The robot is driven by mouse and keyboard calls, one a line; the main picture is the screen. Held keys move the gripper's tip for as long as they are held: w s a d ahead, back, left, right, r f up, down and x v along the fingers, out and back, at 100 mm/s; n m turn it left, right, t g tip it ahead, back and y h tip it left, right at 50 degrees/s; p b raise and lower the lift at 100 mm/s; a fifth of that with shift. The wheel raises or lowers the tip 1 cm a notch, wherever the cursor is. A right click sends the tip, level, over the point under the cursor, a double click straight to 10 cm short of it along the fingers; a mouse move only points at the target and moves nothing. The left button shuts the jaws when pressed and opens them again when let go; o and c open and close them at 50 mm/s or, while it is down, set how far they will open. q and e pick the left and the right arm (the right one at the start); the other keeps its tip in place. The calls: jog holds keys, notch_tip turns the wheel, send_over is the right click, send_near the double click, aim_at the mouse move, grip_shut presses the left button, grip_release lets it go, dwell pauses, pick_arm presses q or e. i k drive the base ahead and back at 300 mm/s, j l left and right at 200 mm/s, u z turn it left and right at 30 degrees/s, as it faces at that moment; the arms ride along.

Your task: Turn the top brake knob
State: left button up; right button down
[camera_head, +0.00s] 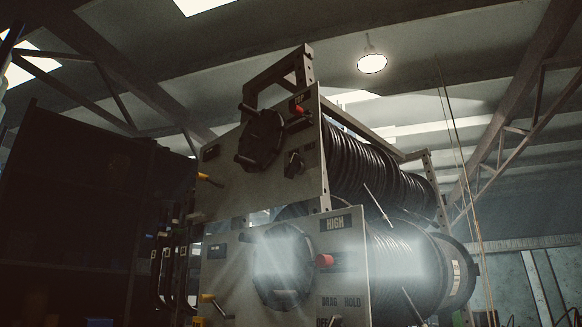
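A machine with two hose reels, one above the other, stands at the centre, seen from below. Its upper grey panel (228,160) carries a dark round hub (261,139) with stub handles. Right of the hub are a red knob (299,109) near the top edge and a black knob (294,164) below it, beside small lettering. The black knob looks like the top brake knob, but its label is too small to read surely. Neither of my grippers is in view, and nothing touches the knobs.
The lower panel (228,272) has a glare-washed hub (283,266), a red knob (324,260) and HIGH and DRAG HOLD lettering. Yellow-tipped levers (210,180) stick out at left. The upper coiled hose (374,168) lies behind the panel. A dark shelf (75,200) fills the left.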

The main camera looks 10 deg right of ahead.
aim_at(295, 166)
jog(key=z, duration=0.45)
jog(key=i+j+z, duration=0.1)
jog(key=j+z, duration=1)
jog(key=j, duration=0.45)
jog(key=k+j+z, duration=0.1)
jog(key=j, duration=0.4)
jog(key=k+j+z, duration=0.1)
jog(key=j, duration=0.45)
jog(key=k+j+z, duration=0.1)
jog(key=j, duration=0.4)
jog(key=k+j, duration=0.1)
jog(key=j, duration=0.3)
jog(key=k+j, duration=0.15)
jog(key=j, duration=0.3)
